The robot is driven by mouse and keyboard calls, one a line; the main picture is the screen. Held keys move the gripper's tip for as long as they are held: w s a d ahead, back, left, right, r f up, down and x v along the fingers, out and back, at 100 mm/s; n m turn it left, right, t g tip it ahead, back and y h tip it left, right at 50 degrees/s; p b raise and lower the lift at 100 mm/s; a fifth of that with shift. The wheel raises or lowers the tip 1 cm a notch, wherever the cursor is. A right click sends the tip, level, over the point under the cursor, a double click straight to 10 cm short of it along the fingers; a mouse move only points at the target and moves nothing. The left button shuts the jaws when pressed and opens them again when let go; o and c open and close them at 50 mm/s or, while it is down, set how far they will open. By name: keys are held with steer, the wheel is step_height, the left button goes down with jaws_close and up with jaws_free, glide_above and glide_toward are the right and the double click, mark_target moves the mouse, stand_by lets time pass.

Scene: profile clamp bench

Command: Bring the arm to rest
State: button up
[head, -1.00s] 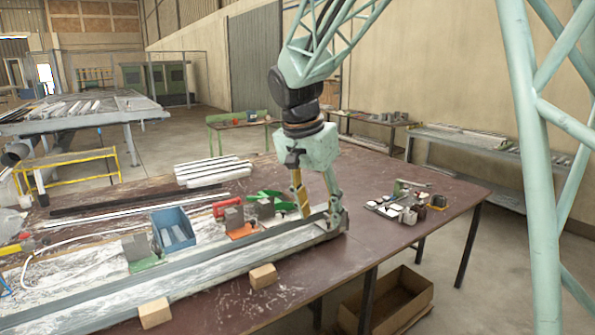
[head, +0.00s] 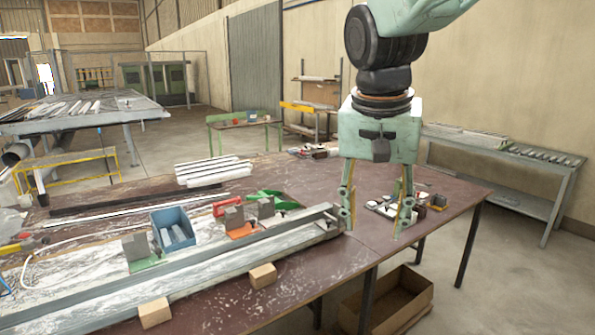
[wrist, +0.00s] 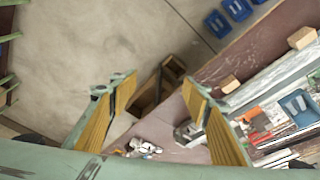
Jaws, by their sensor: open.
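My gripper (head: 376,228) is open and empty, pointing down above the right part of the brown table (head: 440,240). In the head view its fingers stand in front of a cluster of small parts (head: 422,203). In the wrist view my gripper (wrist: 158,98) shows two yellow-padded fingers spread wide, with nothing between the pads but the view of the table edge and floor beyond. The long metal profile (head: 240,262) lies on the table to the left, apart from the fingers.
Two grey clamp blocks (head: 137,246) and (head: 234,217), a blue bin (head: 173,230) and wooden blocks (head: 262,275) sit by the profile. An open cardboard box (head: 395,300) is on the floor below. A side bench (head: 500,165) stands at the right.

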steer(key=s+d+f+n, duration=0.1)
steer(key=s+d+n, duration=0.1)
steer(key=s, duration=1.2)
steer(key=s+d+f+n+t+y, duration=0.1)
steer(key=s+d, duration=0.3)
steer(key=s, duration=1)
steer(key=shift+f+n, duration=0.35)
steer(key=shift+n, duration=0.35)
